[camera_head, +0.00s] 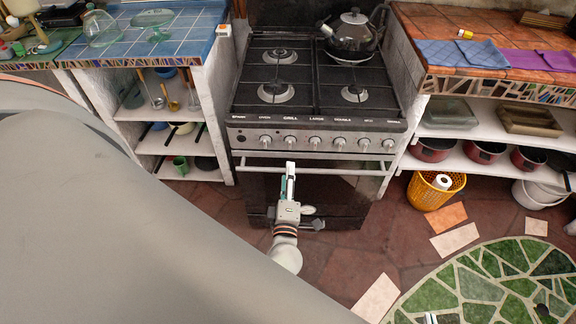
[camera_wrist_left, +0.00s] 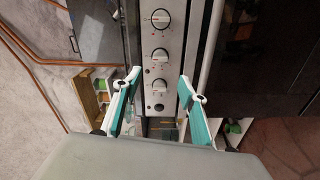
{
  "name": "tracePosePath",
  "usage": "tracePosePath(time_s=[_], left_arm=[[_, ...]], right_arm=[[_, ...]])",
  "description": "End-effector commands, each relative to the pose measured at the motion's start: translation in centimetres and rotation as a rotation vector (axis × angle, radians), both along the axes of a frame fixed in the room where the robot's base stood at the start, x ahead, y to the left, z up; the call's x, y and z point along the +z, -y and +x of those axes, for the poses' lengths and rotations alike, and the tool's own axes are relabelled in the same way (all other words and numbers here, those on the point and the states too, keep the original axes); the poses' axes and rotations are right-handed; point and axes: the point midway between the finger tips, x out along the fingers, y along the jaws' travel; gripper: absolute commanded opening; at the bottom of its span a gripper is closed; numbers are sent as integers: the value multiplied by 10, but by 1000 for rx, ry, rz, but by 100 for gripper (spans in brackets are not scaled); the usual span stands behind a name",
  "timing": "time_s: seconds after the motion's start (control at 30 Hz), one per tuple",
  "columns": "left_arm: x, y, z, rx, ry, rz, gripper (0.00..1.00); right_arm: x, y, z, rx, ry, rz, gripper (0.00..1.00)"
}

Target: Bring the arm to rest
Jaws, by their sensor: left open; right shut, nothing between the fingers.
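My left gripper (camera_head: 290,168) is in the middle of the head view, in front of the stove's oven door (camera_head: 330,195), with its fingers pointing at the stove. In the left wrist view the left gripper (camera_wrist_left: 160,84) shows two teal-padded fingers spread apart with nothing between them. Stove knobs (camera_wrist_left: 160,52) show beyond the fingertips. My right gripper (camera_head: 430,318) shows only as small tips at the bottom edge of the head view, over the green mosaic; they look shut and hold nothing visible. Most of it is out of frame.
The stove (camera_head: 315,115) carries a dark kettle (camera_head: 353,35). A blue-tiled counter (camera_head: 190,33) stands left and an orange-tiled counter (camera_head: 440,48) right, both with shelves below. A yellow basket (camera_head: 432,192) stands on the floor at right. Red floor tiles (camera_head: 335,265) lie clear before the stove.

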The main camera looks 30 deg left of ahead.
Motion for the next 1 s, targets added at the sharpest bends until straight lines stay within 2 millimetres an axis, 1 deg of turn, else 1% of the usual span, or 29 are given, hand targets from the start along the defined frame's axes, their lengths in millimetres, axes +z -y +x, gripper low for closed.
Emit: tracePosePath(time_s=[0.27, 0.37, 0.47, 0.57, 0.6, 0.67, 0.7, 0.77, 0.8, 0.9, 1.0], left_arm=[[0, 0, 0, -1, -1, 1, 42], [2, 4, 1, -31, -10, 29, 42], [10, 19, 1, -133, -41, 130, 42], [17, 47, -3, -299, -104, 306, 42], [18, 61, -7, -374, -136, 391, 42], [15, 80, -17, -486, -192, 524, 42], [11, 92, -25, -556, -232, 614, 42], [3, 107, -39, -656, -297, 749, 42], [-3, 115, -51, -721, -343, 840, 42], [-22, 125, -81, -859, -462, 1056, 42], [-38, 124, -108, -957, -572, 1234, 42]], right_arm=[[0, 0, 0, 0, 1, 1, 0], [0, -1, 0, 0, 1, 1, 0], [0, -1, 0, 0, 1, 1, 0], [0, -1, 0, 0, 1, 1, 0], [0, -1, 0, 0, 1, 1, 0], [0, -1, 0, 0, 1, 1, 0], [0, -1, 0, 0, 1, 1, 0], [0, -1, 0, 0, 1, 1, 0], [0, -1, 0, 0, 1, 1, 0], [0, -1, 0, 0, 1, 1, 0], [0, 0, 0, 0, 1, 1, 0]])
